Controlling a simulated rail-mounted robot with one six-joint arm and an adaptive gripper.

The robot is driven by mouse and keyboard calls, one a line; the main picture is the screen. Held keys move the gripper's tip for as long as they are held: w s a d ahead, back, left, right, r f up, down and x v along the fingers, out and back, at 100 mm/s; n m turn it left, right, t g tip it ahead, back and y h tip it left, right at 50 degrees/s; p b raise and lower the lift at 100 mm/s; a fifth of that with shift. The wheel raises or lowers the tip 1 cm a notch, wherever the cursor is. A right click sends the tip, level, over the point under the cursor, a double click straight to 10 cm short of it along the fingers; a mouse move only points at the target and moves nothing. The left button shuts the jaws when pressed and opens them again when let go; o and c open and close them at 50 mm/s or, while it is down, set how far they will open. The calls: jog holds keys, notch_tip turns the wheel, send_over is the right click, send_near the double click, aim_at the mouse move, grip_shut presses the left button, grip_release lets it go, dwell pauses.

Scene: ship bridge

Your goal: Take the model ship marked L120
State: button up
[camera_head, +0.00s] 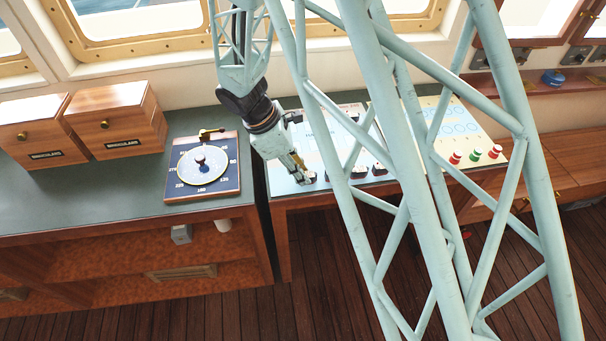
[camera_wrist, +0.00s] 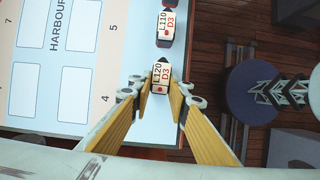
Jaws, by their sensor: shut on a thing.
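In the head view my gripper (camera_head: 302,178) is low over the front left of the board, where the held ship is hard to make out.
More small dark ships (camera_head: 378,169) stand along the board's front edge, partly behind my arm. To the left are a dial panel (camera_head: 202,167) and wooden binocular boxes (camera_head: 115,120). Red and green buttons (camera_head: 475,154) are at the right. A gap separates the two counters.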

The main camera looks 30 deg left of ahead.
jog(key=shift+r, duration=1.75)
jog(key=s+d+r, duration=0.1)
jog(key=s+d, duration=0.9)
jog(key=d, duration=0.2)
jog(key=shift+s+r+b, duration=0.2)
jog(key=shift+s+b, duration=0.05)
jog(key=shift+b, duration=0.1)
jog(key=shift+w+a, duration=0.1)
jog(key=shift+a, duration=0.05)
